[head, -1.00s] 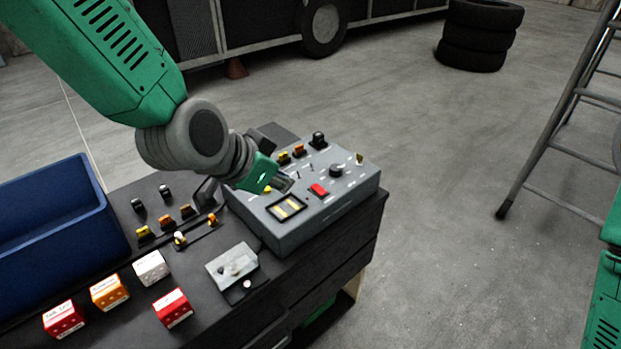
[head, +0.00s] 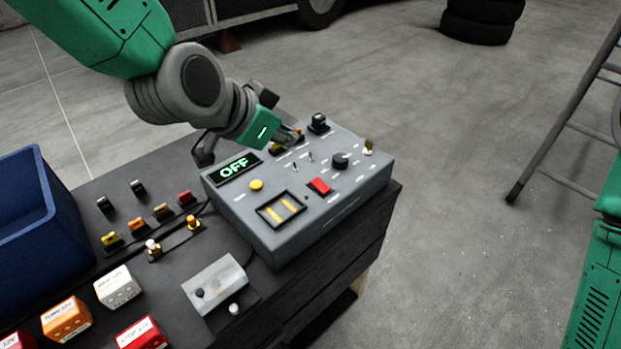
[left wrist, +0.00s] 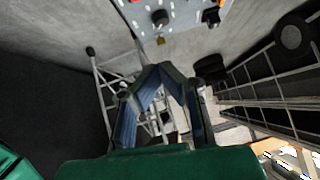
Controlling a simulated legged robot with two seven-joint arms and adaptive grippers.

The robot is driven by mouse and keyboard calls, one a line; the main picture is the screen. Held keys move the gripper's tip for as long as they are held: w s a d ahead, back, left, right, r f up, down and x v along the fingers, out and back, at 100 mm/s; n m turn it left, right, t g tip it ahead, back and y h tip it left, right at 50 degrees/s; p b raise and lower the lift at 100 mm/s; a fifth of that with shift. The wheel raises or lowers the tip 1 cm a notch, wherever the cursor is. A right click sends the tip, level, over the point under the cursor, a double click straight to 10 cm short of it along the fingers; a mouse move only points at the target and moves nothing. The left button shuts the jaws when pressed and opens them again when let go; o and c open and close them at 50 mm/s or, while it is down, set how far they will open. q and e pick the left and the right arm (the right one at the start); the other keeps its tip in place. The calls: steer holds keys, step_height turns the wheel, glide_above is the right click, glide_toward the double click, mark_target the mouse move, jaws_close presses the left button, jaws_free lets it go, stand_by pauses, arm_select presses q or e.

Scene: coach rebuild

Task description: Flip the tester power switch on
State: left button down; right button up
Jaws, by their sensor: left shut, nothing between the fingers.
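The tester (head: 330,215) is a grey box at the right end of the dark bench; its lit display (head: 235,167) reads OFF. Its sloped top has a red rocker switch (head: 319,187), small metal toggles (head: 295,168), a black knob (head: 341,160) and a yellow button (head: 256,185). I cannot tell which is the power switch. My left gripper (head: 291,135) is shut and empty over the tester's back part, partly hiding connectors there; contact is unclear. In the left wrist view its fingertips (left wrist: 160,69) meet below the panel, where the knob (left wrist: 160,18) shows. My right gripper is out of view.
A blue bin (head: 35,215), colored labelled blocks (head: 65,320), small connectors (head: 162,211) and a light grey box (head: 214,284) occupy the bench to the left. A ladder (head: 560,120) and tires (head: 482,22) stand on the floor beyond.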

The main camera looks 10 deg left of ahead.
arm_select(q)
steer(key=f+b, duration=0.1)
steer(key=f, duration=0.1)
steer(key=a+f+b, duration=0.1)
steer(key=f+b, duration=0.1)
steer(key=shift+w+f, duration=0.2)
steer(key=shift+d, duration=0.15)
glide_above(316, 178)
steer(key=s, duration=0.3)
steer(key=f, duration=0.6)
steer(key=shift+w+a+f+b, duration=0.2)
steer(key=shift+a+f+b, duration=0.15)
steer(key=shift+b, duration=0.05)
steer(key=f, duration=0.3)
steer(key=shift+w+f, duration=0.2)
steer(key=shift+w, duration=0.15)
steer(key=shift+a+f, duration=0.1)
steer(key=shift+f, duration=0.35)
